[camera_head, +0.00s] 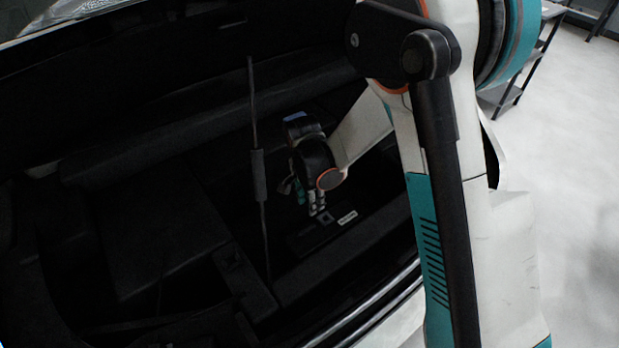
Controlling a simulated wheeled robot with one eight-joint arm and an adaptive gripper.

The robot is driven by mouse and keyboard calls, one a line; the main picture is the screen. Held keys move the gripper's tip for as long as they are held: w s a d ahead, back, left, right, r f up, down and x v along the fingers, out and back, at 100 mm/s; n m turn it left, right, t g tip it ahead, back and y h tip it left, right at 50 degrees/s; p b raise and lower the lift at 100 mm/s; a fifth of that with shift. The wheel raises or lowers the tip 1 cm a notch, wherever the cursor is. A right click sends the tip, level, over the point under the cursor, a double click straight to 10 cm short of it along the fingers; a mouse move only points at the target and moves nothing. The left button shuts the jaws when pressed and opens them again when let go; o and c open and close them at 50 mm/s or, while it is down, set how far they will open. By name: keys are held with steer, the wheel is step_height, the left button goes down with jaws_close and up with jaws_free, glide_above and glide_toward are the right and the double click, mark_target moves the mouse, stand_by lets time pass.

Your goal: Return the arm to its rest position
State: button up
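My arm comes down along the right of the view and bends back to the left, reaching into a dark open compartment that looks like a car's trunk. My gripper (318,206) hangs at the arm's end, low inside the compartment, with its fingers pointing down. The fingers are small and dim, so I cannot tell whether they are open or shut, and no held object is visible. Just below the fingertips is a dark panel (304,241) with a small pale label (347,217) at its right; contact is not clear.
A thin dark rod (259,175) stands upright left of my gripper. A dark padded ledge (150,145) runs along the back. The compartment's bright sill (375,317) lies in front. Shelving (515,85) stands at upper right, with open pale floor (570,150) beside it.

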steer(key=s+d+r+n+t, duration=0.1)
steer(key=s+d+r+n, duration=0.15)
steer(key=r, duration=0.35)
steer(key=s+d+r+n+t+y, duration=0.1)
steer(key=d+r, duration=0.3)
steer(key=r, duration=0.3)
steer(key=s+d+r+n+t, duration=0.1)
steer(key=s+d+r+n, duration=0.1)
steer(key=d+r, duration=0.3)
steer(key=s+d+r+n+t, duration=0.2)
steer(key=s+r, duration=0.2)
steer(key=s, duration=0.3)
steer(key=s+d+r+n+t, duration=0.1)
steer(key=s+d+r+n, duration=0.2)
steer(key=s, duration=0.4)
steer(key=shift+s+d+r+n+t, duration=0.3)
steer(key=shift+r+n+t, duration=0.1)
steer(key=shift+r, duration=0.1)
